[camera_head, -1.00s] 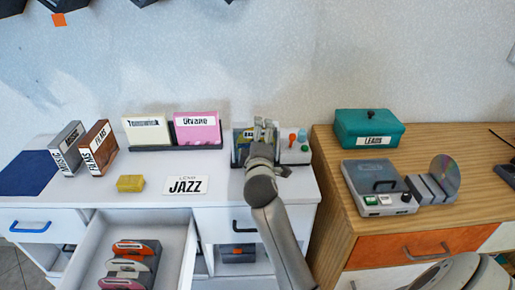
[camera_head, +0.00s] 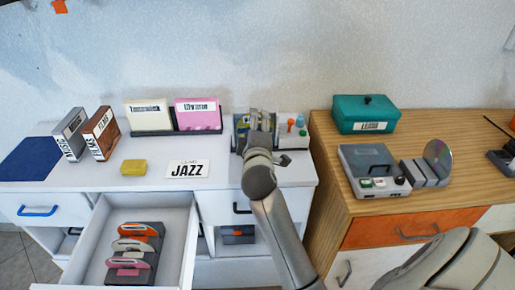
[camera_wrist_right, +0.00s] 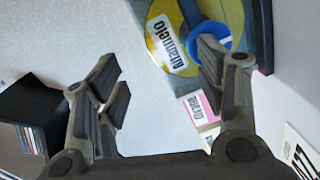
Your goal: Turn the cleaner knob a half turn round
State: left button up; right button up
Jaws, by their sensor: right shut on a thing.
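The cleaner appears to be the dark upright unit (camera_head: 241,128) at the right end of the white desk, with a grey block beside it. In the right wrist view its panel carries a yellow disc picture (camera_wrist_right: 163,42) with a white label and a blue round knob (camera_wrist_right: 226,40). My right gripper (camera_head: 262,122) is at the front of this unit. In the right wrist view my right gripper (camera_wrist_right: 162,78) has one finger across the blue knob. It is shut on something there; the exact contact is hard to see. My left gripper is out of view.
Orange and blue tops stand on the grey block (camera_head: 293,138). A JAZZ card (camera_head: 188,170), a yellow block (camera_head: 133,167) and pink (camera_head: 197,112) and cream (camera_head: 147,116) cases are to the left. An open drawer (camera_head: 180,235) juts forward. A grey player (camera_head: 374,168) stands right.

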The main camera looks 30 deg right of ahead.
jog(key=f+p+v, duration=0.1)
jog(key=v, duration=0.8)
jog(key=shift+s+f, duration=0.2)
jog(key=shift+s, duration=0.2)
dwell(0.4)
jog(key=shift+p, duration=0.4)
